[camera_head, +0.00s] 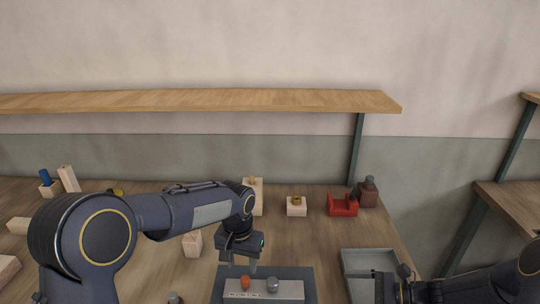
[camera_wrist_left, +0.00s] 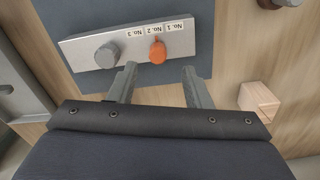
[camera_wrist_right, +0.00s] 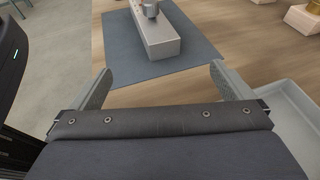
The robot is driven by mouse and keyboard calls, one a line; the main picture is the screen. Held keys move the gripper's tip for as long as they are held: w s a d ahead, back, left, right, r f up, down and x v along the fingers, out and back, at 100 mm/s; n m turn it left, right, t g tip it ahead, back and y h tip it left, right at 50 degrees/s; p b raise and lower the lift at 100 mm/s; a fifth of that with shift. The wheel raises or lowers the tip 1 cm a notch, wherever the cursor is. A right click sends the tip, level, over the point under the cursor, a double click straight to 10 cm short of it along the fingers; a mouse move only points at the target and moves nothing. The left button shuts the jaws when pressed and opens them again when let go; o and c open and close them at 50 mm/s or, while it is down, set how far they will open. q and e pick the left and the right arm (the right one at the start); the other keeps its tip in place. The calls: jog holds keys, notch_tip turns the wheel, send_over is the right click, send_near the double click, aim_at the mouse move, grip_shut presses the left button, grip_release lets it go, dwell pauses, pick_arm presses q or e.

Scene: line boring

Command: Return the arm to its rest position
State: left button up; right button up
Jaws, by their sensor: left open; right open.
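My left arm reaches over the bench from the left. Its gripper (camera_head: 240,262) is open and empty, just behind a grey labelled block (camera_head: 262,291) that lies on a dark mat (camera_head: 300,272). An orange knob (camera_head: 245,282) and a grey knob (camera_head: 272,285) stand on the block. In the left wrist view the open fingers (camera_wrist_left: 155,85) point toward the block, apart from the orange knob (camera_wrist_left: 157,52). My right gripper (camera_wrist_right: 160,85) is open and empty. In the right wrist view the mat and block lie beyond its fingers. In the head view my right arm is at the lower right.
A grey tray (camera_head: 370,259) sits at the bench's right edge, beside my right gripper. A wooden shelf (camera_head: 200,100) runs above the bench. A second bench (camera_head: 512,208) is at right.

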pick_arm(q)
jog(key=s+a+r+n+t+h, duration=0.2)
jog(key=s+a+r+h, duration=0.1)
jog(key=s+a+r, duration=0.9)
pick_arm(e)
jog(key=s+a+r+n+g+h, duration=0.2)
jog(key=s+r+n+h, duration=0.3)
jog(key=s+r+n, duration=0.7)
pick_arm(q)
jog(key=s+f+n+t, duration=0.1)
jog(key=s+f, duration=0.1)
jog(key=s, duration=0.5)
jog(key=s+f+n+t, duration=0.1)
jog(key=s+t, duration=0.1)
jog(key=s, duration=0.6)
jog(key=shift+s+f+n+t+h, duration=0.2)
jog(key=shift+f+n+t+h, duration=0.1)
jog(key=shift+f, duration=0.05)
pick_arm(e)
jog(key=s+d+r+n+t+h, duration=0.1)
jog(key=s+n+t+h, duration=0.1)
jog(key=s, duration=0.3)
jog(key=s+d+r+n+t+h, duration=0.1)
jog(key=s+n+h, duration=0.2)
jog(key=s+n, duration=0.2)
jog(key=shift+s+d+r+t, duration=0.3)
jog(key=shift+d+t, duration=0.05)
jog(key=shift+t, duration=0.05)
